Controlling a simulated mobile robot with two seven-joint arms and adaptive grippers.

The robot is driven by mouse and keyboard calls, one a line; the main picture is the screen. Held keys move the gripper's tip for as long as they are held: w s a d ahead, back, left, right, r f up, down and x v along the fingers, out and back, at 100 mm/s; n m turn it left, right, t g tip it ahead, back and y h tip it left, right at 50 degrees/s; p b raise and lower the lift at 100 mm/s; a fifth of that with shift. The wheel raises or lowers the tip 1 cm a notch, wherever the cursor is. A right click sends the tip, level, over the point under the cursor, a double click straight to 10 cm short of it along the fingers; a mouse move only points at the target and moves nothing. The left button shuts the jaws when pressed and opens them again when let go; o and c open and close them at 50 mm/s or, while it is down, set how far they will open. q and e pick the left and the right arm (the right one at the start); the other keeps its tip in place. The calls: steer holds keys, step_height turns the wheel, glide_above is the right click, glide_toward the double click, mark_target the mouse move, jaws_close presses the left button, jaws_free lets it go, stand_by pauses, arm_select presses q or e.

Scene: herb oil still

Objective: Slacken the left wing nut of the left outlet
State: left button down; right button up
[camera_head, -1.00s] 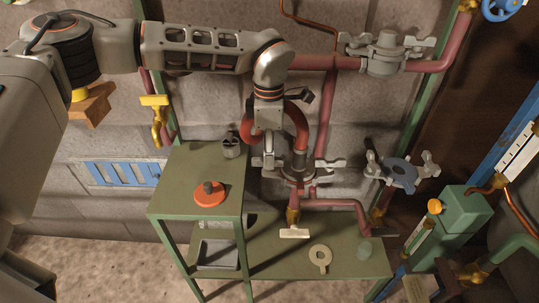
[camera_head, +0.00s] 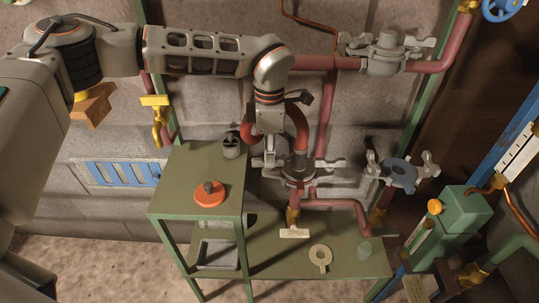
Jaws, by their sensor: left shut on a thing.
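The left outlet (camera_head: 299,174) is a grey clamped flange on a dark red pipe, low on the wall in the middle of the view. Its right wing nut (camera_head: 332,164) sticks out to the right and shows clearly. My left gripper (camera_head: 270,159) reaches down from above to the left side of this flange. Its fingers are shut on the left wing nut (camera_head: 257,162), which they mostly hide. How far the nut is turned cannot be seen. My right gripper is out of view.
A green stand with an orange-red knobbed disc (camera_head: 210,194) and a dark cup (camera_head: 231,146) is at the left. A brass valve (camera_head: 293,218) hangs below the flange. A second flange (camera_head: 398,173) is at the right. A flat ring (camera_head: 320,258) lies on the lower shelf.

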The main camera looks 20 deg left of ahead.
arm_select(q)
steer(key=n, duration=0.4)
steer(key=shift+w+n+p, duration=0.1)
steer(key=shift+n+p, duration=0.2)
steer(key=shift+n, duration=0.1)
steer(key=n, duration=0.5)
steer(key=shift+w+a, duration=0.1)
steer(key=shift+a, duration=0.05)
steer(key=n, duration=0.4)
steer(key=shift+a+n, duration=0.15)
steer(key=shift+n, duration=1.65)
steer(key=c, duration=2.1)
jaws_free()
steer(key=shift+c, duration=0.2)
steer(key=shift+r, duration=0.1)
